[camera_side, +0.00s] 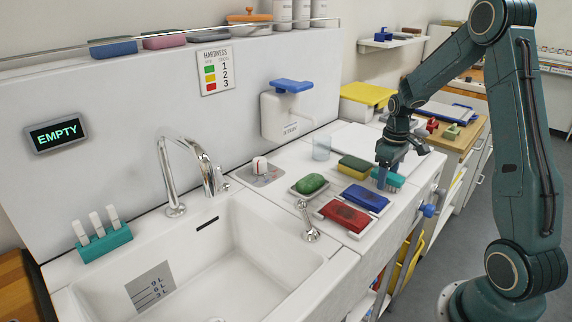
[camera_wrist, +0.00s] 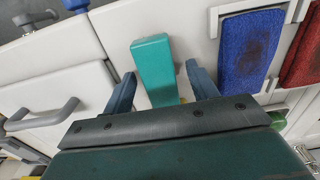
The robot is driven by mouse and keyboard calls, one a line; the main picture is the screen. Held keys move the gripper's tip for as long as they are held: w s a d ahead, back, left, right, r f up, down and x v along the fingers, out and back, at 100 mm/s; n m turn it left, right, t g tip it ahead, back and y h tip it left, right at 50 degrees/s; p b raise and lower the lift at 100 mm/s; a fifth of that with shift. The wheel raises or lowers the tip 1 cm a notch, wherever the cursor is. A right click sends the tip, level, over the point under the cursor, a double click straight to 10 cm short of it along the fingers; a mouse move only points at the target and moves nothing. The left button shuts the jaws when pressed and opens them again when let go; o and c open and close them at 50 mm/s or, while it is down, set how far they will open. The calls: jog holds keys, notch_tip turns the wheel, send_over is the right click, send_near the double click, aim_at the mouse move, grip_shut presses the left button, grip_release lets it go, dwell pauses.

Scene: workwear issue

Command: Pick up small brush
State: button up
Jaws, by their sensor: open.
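The small brush (camera_side: 394,179) has a teal back and pale bristles, and lies on the white counter at the right end of the row of pads. In the wrist view its teal back (camera_wrist: 153,62) runs lengthwise between the two blue fingers. My gripper (camera_side: 385,176) is pointed down at the brush, partly covering it in the side view. In the wrist view my gripper (camera_wrist: 160,75) is open, with a finger on each side of the brush and a visible gap to each. The near end of the brush is hidden by my gripper body.
A blue pad (camera_side: 365,198) and a red pad (camera_side: 345,215) lie in holders close by. A yellow-green sponge (camera_side: 354,166) and a green oval sponge (camera_side: 310,184) are behind them. The sink (camera_side: 250,230) is left. A blue knob (camera_side: 428,211) projects from the counter front.

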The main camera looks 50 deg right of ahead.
dwell(0.3)
jog(key=c, duration=1.1)
jog(key=shift+o, duration=0.2)
notch_tip(320, 180, up, 20)
dwell(0.4)
